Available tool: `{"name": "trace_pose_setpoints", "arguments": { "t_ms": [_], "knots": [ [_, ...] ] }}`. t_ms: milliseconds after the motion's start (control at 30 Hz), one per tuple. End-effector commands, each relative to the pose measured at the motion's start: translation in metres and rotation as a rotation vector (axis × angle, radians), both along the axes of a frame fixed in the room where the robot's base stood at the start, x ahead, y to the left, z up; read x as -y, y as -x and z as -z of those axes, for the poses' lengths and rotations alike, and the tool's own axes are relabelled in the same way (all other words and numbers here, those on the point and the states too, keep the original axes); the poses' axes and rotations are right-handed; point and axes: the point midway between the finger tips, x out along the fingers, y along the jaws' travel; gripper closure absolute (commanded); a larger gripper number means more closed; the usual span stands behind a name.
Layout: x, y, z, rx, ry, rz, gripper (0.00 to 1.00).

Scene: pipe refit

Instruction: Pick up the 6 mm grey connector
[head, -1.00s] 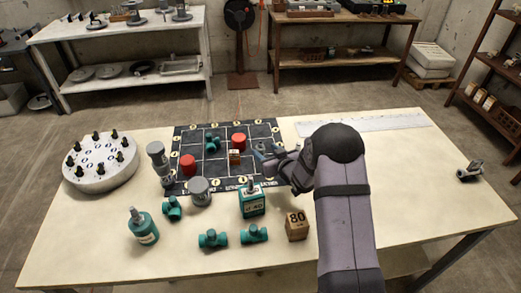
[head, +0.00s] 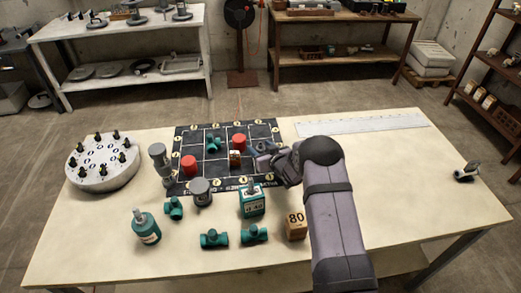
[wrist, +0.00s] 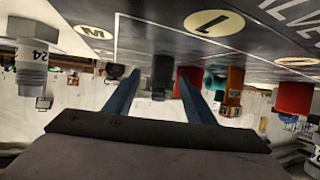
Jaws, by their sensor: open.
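In the wrist view, which shows the scene upside down, a small dark grey cylinder (wrist: 162,75) stands on the mat between my open fingers. It looks like the grey connector, but I can read no size on it. My gripper (wrist: 160,80) is open, with one blue finger on each side of the cylinder and gaps showing. In the head view my gripper (head: 260,153) is low over the right part of the dark mat (head: 217,172). I cannot make out the cylinder there. A larger grey part marked 24 (wrist: 30,62) is at the wrist view's left.
Red cylinders (head: 239,141) (head: 189,165), an orange block (head: 235,158) and a teal fitting (head: 214,145) stand on the mat left of my gripper. A teal box (head: 251,202) and a wooden block marked 80 (head: 296,226) are nearer. The table's right side is mostly clear.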

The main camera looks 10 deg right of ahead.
Motion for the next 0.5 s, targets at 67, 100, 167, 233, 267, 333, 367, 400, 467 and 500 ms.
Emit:
{"name": "trace_pose_setpoints", "arguments": {
  "t_ms": [67,100,167,233,267,333,367,400,467,500],
  "knots": [
    [-0.0004,-0.0007,0.0007,0.000,0.000,0.000,0.50],
    [-0.0004,-0.0007,0.0007,0.000,0.000,0.000,0.50],
    [-0.0004,-0.0006,0.0006,0.000,0.000,0.000,0.50],
    [-0.0003,-0.0007,0.0006,0.000,0.000,0.000,0.50],
    [-0.0003,-0.0006,0.0005,0.000,0.000,0.000,0.55],
    [-0.0003,-0.0006,0.0005,0.000,0.000,0.000,0.72],
    [-0.0003,-0.0005,0.0005,0.000,0.000,0.000,0.79],
    [-0.0002,-0.0005,0.0005,0.000,0.000,0.000,0.88],
    [-0.0002,-0.0005,0.0005,0.000,0.000,0.000,0.95],
    [-0.0002,-0.0007,0.0002,0.000,0.000,0.000,0.95]
  ]
}}
